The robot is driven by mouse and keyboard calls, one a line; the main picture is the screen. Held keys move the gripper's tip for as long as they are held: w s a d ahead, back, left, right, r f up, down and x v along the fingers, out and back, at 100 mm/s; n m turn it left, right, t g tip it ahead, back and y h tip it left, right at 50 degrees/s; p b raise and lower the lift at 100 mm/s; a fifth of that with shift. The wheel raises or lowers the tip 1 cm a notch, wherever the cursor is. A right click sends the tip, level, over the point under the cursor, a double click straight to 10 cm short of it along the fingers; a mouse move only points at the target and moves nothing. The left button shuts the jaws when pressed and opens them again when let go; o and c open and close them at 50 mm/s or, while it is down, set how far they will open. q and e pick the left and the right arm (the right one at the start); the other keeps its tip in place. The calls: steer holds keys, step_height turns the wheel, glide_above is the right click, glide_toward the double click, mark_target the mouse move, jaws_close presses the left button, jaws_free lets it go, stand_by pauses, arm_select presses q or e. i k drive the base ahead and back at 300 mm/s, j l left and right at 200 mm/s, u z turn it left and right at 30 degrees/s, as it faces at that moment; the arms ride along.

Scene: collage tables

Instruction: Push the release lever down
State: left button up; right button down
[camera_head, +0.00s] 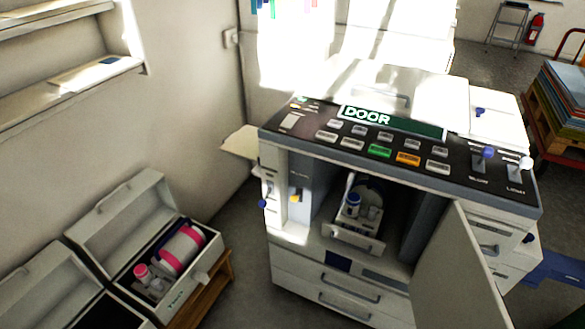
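A large grey-white copier-like machine (345,285) stands at the centre, with "DOOR" on its display (392,122). I cannot tell which of its levers is the release lever. In the open front, a small yellow lever (296,196) sits on the left inner wall, and a blue knob (263,203) sticks out near the left edge. At the right of the top panel are a blue-knobbed lever (487,153) and a white-knobbed lever (525,163), both apparently upright. Neither of my grippers is in view.
The machine's front door (465,275) stands open at the right. A pulled-out tray (352,238) with a blue-capped part sits inside the bay. An open case (195,272) with a pink-and-white roll (181,248) is at lower left. Dark floor (245,235) lies between case and machine.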

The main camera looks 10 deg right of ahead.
mark_target(294, 199)
steer(key=i+j+z, duration=0.1)
steer(key=i, duration=0.35)
steer(key=i+j, duration=0.1)
steer(key=i, duration=0.35)
steer(key=z, duration=0.05)
